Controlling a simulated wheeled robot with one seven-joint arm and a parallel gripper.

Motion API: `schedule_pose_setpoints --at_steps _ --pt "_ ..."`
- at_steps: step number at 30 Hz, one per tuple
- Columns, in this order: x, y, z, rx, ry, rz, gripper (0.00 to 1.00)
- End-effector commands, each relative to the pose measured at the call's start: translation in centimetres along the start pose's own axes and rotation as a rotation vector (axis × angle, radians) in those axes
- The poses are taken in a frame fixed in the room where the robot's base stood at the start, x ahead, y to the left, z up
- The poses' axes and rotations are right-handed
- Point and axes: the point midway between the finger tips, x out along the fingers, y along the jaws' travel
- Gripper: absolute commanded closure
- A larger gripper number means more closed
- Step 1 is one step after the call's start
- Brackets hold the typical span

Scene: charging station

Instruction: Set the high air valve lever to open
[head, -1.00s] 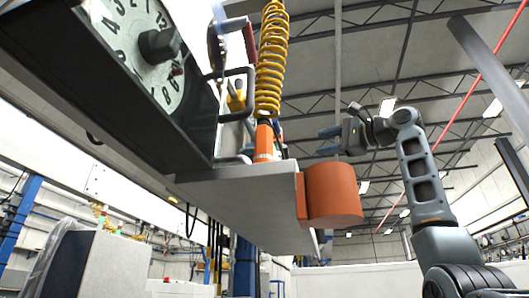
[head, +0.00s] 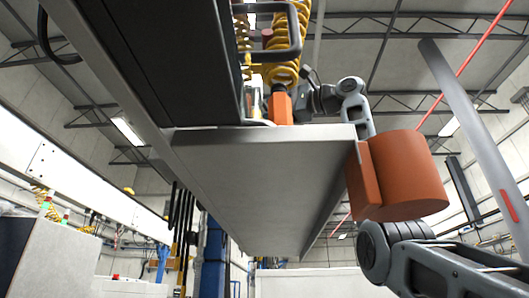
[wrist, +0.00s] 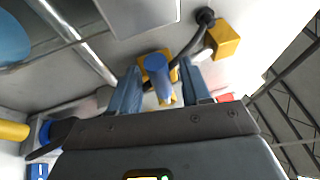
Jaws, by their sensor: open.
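In the wrist view, my gripper (wrist: 159,72) is open, with its two blue-grey fingers on either side of a blue rounded part (wrist: 156,64). This part stands on a yellow block (wrist: 144,60) and looks like a lever or knob. I cannot tell whether the fingers touch it. I cannot tell for sure that it is the high air valve lever, nor its setting.
Another yellow block (wrist: 224,40) with a black cable is close by.

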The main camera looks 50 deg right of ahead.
Motion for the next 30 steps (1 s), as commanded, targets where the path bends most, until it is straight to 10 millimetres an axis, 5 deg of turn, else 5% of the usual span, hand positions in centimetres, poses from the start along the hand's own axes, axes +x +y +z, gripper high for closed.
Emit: schedule_pose_setpoints --at_steps 6,17,30 --pt "2.4 -0.1 -0.1 0.001 0.001 0.0 0.53" --pt "2.8 0.1 -0.1 0.0 0.001 0.0 0.53" --pt "2.8 0.0 -0.1 0.0 0.001 -0.001 0.96"
